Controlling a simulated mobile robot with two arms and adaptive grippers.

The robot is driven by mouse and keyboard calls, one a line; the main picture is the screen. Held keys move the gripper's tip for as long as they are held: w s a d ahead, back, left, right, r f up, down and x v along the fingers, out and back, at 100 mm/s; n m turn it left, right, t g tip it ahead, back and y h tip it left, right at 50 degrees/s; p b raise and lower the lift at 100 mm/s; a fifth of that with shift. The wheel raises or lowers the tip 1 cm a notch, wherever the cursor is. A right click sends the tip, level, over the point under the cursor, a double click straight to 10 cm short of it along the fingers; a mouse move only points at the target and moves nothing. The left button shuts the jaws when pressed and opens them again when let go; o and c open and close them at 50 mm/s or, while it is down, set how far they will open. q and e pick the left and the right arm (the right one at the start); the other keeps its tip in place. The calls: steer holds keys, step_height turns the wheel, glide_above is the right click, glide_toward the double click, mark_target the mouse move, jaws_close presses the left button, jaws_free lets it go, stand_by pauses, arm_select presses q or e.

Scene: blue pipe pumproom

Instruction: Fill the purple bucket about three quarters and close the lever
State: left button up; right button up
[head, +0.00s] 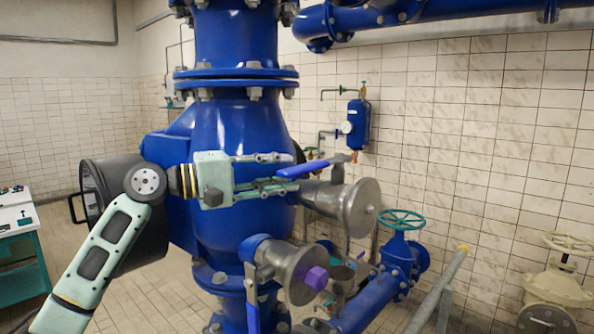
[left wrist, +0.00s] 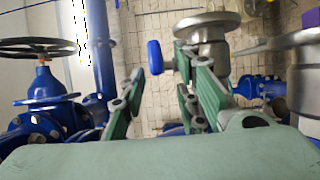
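A blue lever (head: 303,169) sits on top of a steel valve outlet (head: 360,206) on the big blue pipe; it lies about level, its free end to the left. My left gripper (head: 292,172) is open, its fingers above and below the lever's free end in the head view. In the left wrist view the lever's blue end (left wrist: 154,57) shows between the spread fingers, and I cannot tell whether they touch it. A lower outlet has a purple hexagonal cap (head: 316,279) and a blue lever (head: 252,300) hanging down. No purple bucket is visible. My right gripper is not in view.
The thick blue pipe (head: 240,130) stands close behind my left gripper. A green handwheel (head: 402,219) and a slanting grey pipe (head: 437,290) are at the right. A workbench (head: 22,262) stands at the far left.

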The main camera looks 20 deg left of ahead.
arm_select(q)
steer(key=v, duration=0.7)
stand_by(0.4)
